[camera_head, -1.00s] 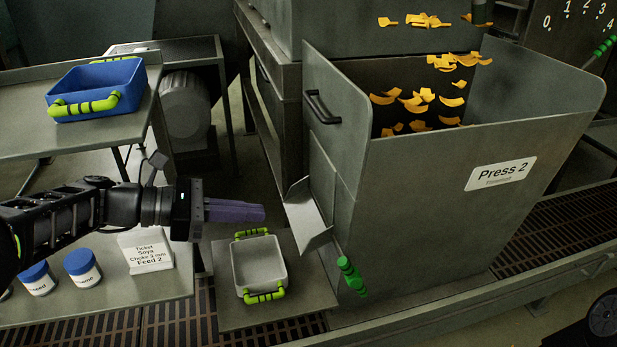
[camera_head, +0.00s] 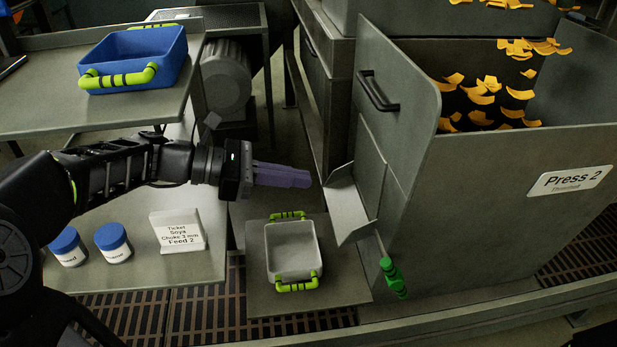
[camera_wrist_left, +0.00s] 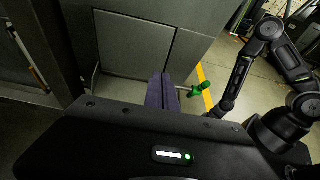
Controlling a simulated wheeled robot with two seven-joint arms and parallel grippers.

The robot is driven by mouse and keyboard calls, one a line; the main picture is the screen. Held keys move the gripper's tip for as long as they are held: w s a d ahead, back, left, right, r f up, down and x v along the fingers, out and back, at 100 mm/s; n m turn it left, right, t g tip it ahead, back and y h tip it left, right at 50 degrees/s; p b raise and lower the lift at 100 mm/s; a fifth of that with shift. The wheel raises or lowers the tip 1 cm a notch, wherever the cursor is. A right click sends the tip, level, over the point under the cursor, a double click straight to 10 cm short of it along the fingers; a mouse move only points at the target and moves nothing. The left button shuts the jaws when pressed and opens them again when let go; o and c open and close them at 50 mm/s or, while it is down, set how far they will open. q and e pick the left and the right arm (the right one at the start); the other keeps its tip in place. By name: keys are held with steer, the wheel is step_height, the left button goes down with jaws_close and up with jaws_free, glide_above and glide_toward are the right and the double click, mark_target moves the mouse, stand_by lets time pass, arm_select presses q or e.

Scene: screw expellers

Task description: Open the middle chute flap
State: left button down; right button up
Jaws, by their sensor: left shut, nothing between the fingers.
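Press 2 (camera_head: 500,190) is a grey hopper machine on the right of the head view. A grey chute flap (camera_head: 370,175) sits in its side wall, above a tilted chute tray (camera_head: 349,205). A lever with a green grip (camera_head: 392,278) sticks out below the tray; the grip also shows in the left wrist view (camera_wrist_left: 198,90). My left gripper (camera_head: 309,180) points right with its purple fingers together and empty, just left of the chute tray and apart from it. In the left wrist view its fingers (camera_wrist_left: 162,78) point at the grey machine wall. My right gripper's fingers cannot be made out.
A white bin (camera_head: 291,252) with green handles stands below the chute. A blue bin (camera_head: 133,60) is on the upper left table. Two blue-lidded jars (camera_head: 113,243) and a ticket stand (camera_head: 177,232) are on the lower table. A black handle (camera_head: 377,91) is higher on the press wall.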

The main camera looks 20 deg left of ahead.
mark_target(377, 184)
arm_select(q)
steer(key=b+x, duration=0.1)
steer(key=x, duration=0.3)
steer(key=b+x, duration=0.1)
steer(key=x, duration=0.2)
steer(key=b+x, duration=0.2)
steer(key=x, duration=0.2)
steer(key=shift+w+d+r, duration=0.2)
steer(key=shift+d, duration=0.15)
steer(key=shift+w+d+r, duration=0.1)
steer(key=shift+w+d, duration=0.15)
steer(key=shift+d, duration=0.1)
steer(key=shift+r, duration=0.1)
